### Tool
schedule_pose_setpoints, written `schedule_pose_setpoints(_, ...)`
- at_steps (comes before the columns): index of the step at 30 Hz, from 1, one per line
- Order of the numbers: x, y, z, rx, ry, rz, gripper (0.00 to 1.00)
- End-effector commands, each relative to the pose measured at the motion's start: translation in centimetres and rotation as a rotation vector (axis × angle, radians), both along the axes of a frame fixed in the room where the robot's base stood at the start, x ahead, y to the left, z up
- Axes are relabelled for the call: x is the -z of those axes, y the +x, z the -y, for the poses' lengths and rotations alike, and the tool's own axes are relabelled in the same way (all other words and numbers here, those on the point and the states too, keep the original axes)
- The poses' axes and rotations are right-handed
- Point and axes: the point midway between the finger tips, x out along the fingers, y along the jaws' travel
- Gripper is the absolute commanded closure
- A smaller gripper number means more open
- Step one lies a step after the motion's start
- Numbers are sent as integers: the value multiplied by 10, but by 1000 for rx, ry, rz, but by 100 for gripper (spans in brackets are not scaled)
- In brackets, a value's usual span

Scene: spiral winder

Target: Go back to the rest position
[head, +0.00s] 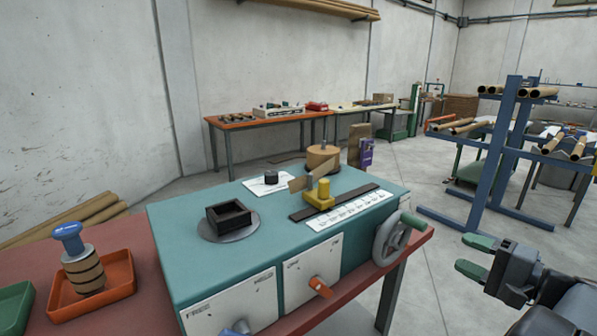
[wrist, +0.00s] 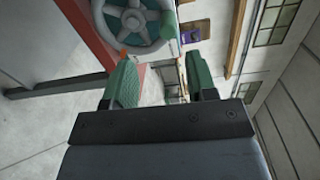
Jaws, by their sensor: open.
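My gripper (head: 470,256) is at the lower right of the head view, out to the right of the machine and clear of it. Its two green-tipped fingers are apart with nothing between them. The wrist view shows the same open gripper (wrist: 163,85), with the grey handwheel (wrist: 133,22) beyond its fingers. The teal winder (head: 180,235) stands on a red bench in the middle of the head view. The handwheel with its green handle also shows on the winder's right side in the head view (head: 390,236).
On the winder are a black square box (head: 229,215), a yellow block (head: 320,195) and a cardboard roll (head: 322,158). An orange tray (head: 120,278) with a blue-knobbed roll stands left. A blue rack (head: 500,150) holds tubes at right. Bare floor (head: 440,265) lies between winder and gripper.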

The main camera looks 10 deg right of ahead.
Motion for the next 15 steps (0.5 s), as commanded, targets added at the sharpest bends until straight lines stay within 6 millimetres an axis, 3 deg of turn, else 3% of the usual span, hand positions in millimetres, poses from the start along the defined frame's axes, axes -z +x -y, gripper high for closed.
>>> schedule_pose_setpoints(1, -11, 7, -19, -48, -22, -51, 48)
schedule_pose_setpoints(5, -16, 20, -89, -217, -142, -278, 48)
schedule_pose_setpoints(9, -17, 7, -162, -405, -415, -523, 48)
schedule_pose_setpoints(12, -21, -10, -193, -503, -660, -624, 48)
schedule_pose_setpoints(15, -30, -25, -209, -567, -908, -653, 48)
